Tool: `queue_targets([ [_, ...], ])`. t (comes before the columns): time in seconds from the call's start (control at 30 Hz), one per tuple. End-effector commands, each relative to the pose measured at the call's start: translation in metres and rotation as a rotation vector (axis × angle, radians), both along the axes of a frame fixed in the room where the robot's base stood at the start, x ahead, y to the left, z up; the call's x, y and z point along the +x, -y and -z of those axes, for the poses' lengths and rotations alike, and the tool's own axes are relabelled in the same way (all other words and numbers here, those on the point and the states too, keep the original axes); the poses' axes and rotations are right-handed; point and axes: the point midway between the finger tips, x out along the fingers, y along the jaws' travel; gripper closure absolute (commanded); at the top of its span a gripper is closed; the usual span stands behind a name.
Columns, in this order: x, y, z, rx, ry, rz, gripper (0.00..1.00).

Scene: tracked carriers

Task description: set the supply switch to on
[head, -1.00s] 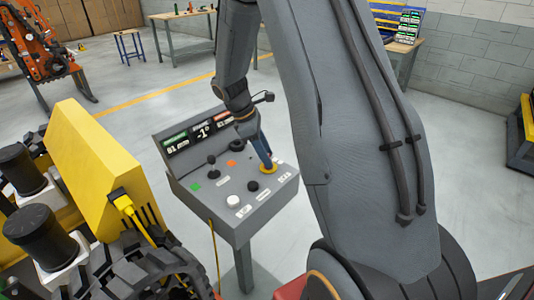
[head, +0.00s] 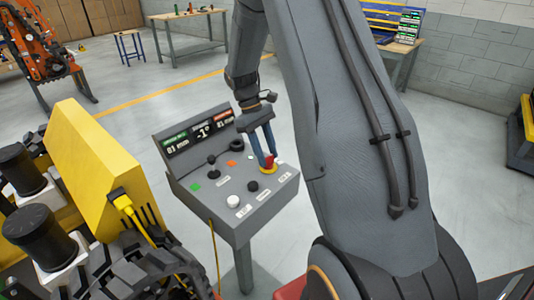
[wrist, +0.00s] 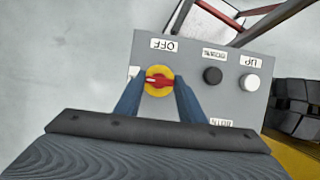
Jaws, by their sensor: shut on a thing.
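The supply switch is a red handle (head: 269,161) on a round yellow plate (head: 268,170), at the right of the grey sloped console. In the wrist view, the red handle (wrist: 161,82) lies crosswise between the fingers on its yellow plate (wrist: 159,92). An OFF label (wrist: 164,44) is above it; another label, left of the plate, is mostly hidden by a finger. The handle lies across the OFF direction, with a pale mark near its left end. My gripper (head: 265,160) points down with its two blue fingers shut on the handle's ends.
The console (head: 240,210) also has a black button (wrist: 212,75), a white button (wrist: 253,84), small joysticks and a display (head: 203,131). A yellow tracked machine (head: 105,160) stands close on the left. Open floor lies behind the console.

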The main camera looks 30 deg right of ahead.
Motion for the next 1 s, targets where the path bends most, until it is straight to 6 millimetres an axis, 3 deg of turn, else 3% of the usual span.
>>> queue_targets([
  [0.5, 0.0039, 0.0004, -0.0021, -0.002, 0.010, 0.017, 0.86],
  [0.53, 0.0039, 0.0004, -0.0021, -0.002, 0.010, 0.017, 0.61],
  [0.63, 0.0031, 0.0004, -0.0017, -0.001, 0.008, 0.017, 0.45],
  [1.0, 0.0038, -0.0003, -0.0048, -0.001, 0.005, 0.017, 0.45],
])
